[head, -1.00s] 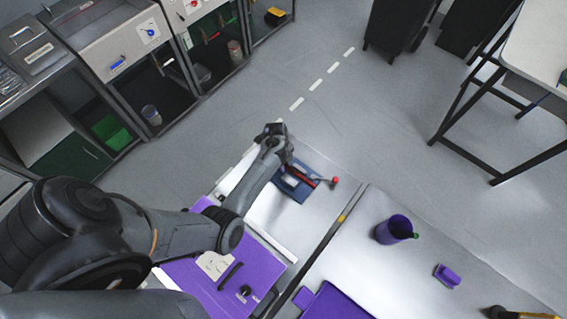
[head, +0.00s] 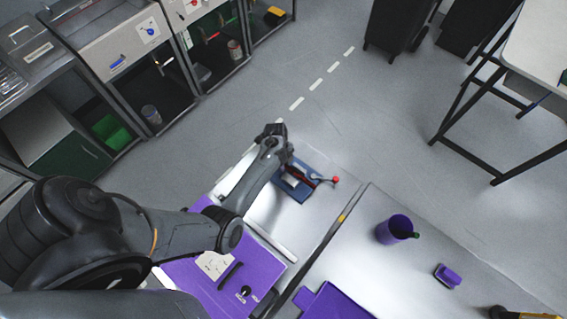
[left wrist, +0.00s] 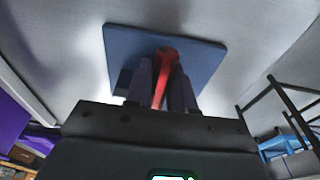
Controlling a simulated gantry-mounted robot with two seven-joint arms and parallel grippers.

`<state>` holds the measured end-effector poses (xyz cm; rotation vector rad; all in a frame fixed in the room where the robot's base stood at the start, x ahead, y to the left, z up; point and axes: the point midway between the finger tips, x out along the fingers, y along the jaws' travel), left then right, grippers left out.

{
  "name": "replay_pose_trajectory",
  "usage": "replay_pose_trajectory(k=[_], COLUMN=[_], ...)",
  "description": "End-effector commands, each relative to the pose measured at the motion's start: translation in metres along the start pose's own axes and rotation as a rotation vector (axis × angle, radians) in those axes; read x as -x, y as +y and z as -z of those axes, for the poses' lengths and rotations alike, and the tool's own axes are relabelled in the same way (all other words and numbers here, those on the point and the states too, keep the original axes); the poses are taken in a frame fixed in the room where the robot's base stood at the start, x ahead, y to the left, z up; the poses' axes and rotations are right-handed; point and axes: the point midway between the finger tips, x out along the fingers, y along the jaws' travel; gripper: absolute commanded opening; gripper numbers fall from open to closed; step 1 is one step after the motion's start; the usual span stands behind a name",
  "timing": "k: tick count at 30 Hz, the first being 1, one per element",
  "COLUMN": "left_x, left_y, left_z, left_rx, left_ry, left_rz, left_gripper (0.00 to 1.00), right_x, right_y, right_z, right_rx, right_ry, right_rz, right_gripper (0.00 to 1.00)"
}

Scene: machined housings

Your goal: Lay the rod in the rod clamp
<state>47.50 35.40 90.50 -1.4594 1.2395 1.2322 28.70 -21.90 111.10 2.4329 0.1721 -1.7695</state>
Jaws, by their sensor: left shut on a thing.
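The rod clamp (head: 297,192) is a blue plate with dark fittings, flat on the pale bench top. Its lever ends in a red ball (head: 336,180) on the right. My left gripper (head: 288,165) reaches over the plate's far left side. In the left wrist view its two fingers (left wrist: 161,82) are shut on a slim red bar, seemingly the rod (left wrist: 161,84), with the blue plate (left wrist: 125,45) behind. The fingers hide part of the bar, and I cannot tell whether it touches the clamp. My right gripper is not in view.
A purple panel (head: 190,272) lies on the near bench. On the bench to the right are a purple cup (head: 393,230), a small purple block (head: 447,275) and a purple mat (head: 335,304). Bare bench top surrounds the clamp's near side. Open floor lies beyond.

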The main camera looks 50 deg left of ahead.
Motion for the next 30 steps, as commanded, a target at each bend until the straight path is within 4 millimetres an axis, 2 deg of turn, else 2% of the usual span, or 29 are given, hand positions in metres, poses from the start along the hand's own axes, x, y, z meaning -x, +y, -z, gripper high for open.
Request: replay_pose_trajectory(k=[1, 6, 14, 19, 23, 30], left_x=[0.000, 0.000, 0.000, 0.008, 0.025, 0.067], left_y=[0.000, 0.000, 0.000, 0.000, 0.000, -0.001], left_z=[0.000, 0.000, 0.000, -0.001, -0.001, -0.001], left_rx=[0.000, 0.001, 0.001, 0.001, 0.001, 0.000], left_ry=[0.000, 0.000, 0.000, -0.001, -0.003, -0.003], left_rz=[0.000, 0.000, 0.000, 0.000, 0.003, 0.003], left_gripper=[0.28, 0.53, 0.53, 0.53, 0.53, 0.53], right_x=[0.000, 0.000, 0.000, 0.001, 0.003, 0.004], right_y=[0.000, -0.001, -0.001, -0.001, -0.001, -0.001], right_z=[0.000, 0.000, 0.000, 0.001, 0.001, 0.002], right_rx=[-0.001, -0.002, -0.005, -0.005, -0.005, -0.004], right_ry=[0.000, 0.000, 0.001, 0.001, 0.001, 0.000], right_rz=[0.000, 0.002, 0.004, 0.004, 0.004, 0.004], right_gripper=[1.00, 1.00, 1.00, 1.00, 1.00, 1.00])
